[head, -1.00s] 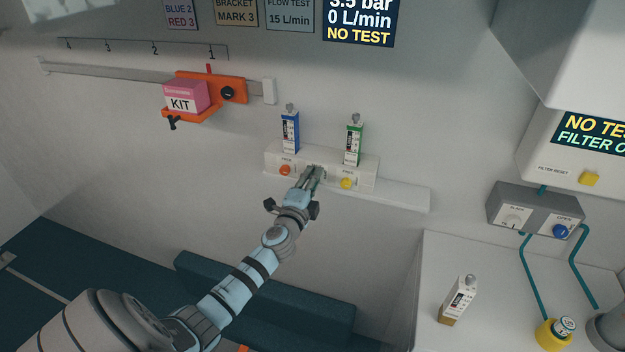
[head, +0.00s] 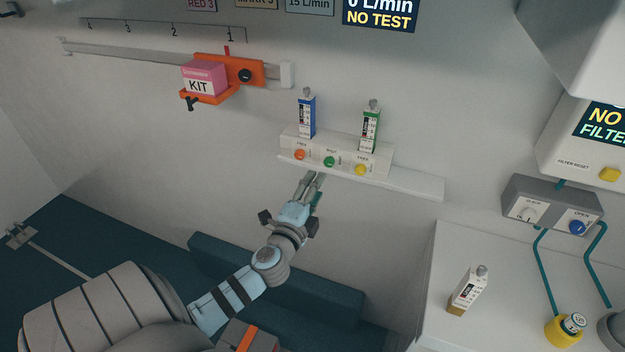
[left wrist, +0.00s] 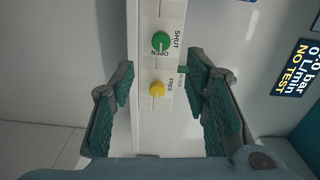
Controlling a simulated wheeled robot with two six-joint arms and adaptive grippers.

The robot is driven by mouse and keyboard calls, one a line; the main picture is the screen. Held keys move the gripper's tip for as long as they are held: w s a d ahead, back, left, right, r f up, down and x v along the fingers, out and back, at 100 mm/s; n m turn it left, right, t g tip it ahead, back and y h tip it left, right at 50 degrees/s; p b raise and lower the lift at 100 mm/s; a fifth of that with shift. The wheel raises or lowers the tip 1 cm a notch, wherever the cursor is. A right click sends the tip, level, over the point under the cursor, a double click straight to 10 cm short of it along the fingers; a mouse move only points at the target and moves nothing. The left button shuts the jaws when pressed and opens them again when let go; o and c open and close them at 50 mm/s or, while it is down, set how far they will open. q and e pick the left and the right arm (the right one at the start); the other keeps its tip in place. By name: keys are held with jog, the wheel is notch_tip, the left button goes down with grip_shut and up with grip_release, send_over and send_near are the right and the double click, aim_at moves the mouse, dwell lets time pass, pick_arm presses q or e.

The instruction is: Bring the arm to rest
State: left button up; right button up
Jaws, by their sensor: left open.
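My left gripper (head: 313,181) is open and empty, just below and in front of the white valve block (head: 382,160) on the wall. In the left wrist view its two green-padded fingers (left wrist: 159,72) stand apart, with the block seen between them. The block carries an orange knob (head: 299,154), a green knob (head: 329,161) and a yellow knob (head: 361,169). The green knob (left wrist: 161,42) and yellow knob (left wrist: 157,89) also show in the left wrist view, clear of the fingers. My right gripper is not in view.
A blue carton (head: 307,118) and a green carton (head: 370,130) stand on the block. A pink kit box (head: 204,78) sits on an orange rail carriage (head: 246,72). The white counter (head: 425,290) at right holds another carton (head: 467,291). A dark bench (head: 300,285) lies below my arm.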

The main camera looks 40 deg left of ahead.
pick_arm(q)
jog(key=shift+v, duration=1.2)
jog(key=shift+w, duration=0.1)
